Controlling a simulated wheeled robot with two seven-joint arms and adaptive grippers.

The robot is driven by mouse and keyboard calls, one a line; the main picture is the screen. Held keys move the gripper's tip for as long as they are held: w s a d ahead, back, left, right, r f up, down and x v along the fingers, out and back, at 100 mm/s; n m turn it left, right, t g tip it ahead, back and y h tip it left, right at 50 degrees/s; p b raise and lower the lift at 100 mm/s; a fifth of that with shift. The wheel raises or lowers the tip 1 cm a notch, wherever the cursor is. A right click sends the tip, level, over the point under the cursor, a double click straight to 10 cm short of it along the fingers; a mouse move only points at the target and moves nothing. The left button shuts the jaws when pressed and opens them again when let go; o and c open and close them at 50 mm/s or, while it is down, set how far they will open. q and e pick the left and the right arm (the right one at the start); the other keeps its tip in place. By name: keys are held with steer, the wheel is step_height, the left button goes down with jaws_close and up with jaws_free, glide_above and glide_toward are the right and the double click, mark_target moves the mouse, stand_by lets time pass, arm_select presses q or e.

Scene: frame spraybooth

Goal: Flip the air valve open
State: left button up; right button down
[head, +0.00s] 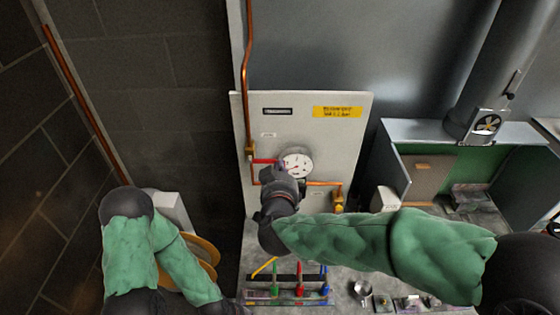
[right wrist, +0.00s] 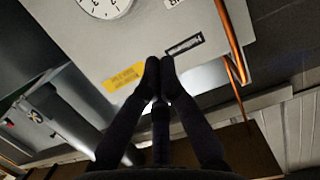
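A pale panel (head: 345,145) on the wall carries a round white gauge (head: 298,164) and copper piping. A red bar (head: 265,161), which looks like the air valve's lever, lies about level just left of the gauge. A brass fitting (head: 249,151) sits above its left end. My right gripper (head: 280,172) is in front of the panel, just below and right of the red bar, and hides part of it. I cannot tell whether they touch. In the right wrist view its fingertips (right wrist: 159,68) are together with nothing visible between them. My left gripper is out of view.
A yellow label (head: 338,112) is at the panel's upper right. Below stand a rack with coloured handles (head: 299,285) and a small metal cup (head: 361,290). A green-backed booth (head: 480,165) is at right. A second brass fitting (head: 339,202) ends the lower pipe.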

glide_above(266, 162)
steer(key=s+d, duration=0.3)
steer(key=d, duration=0.2)
step_height(266, 162, down, 3)
steer(key=shift+s+a+f, duration=0.15)
steer(key=shift+f, duration=0.75)
steer(key=shift+s+a+f, duration=0.1)
steer(key=shift+a+f, duration=0.05)
steer(key=shift+f, duration=0.7)
steer(key=shift+w, duration=0.1)
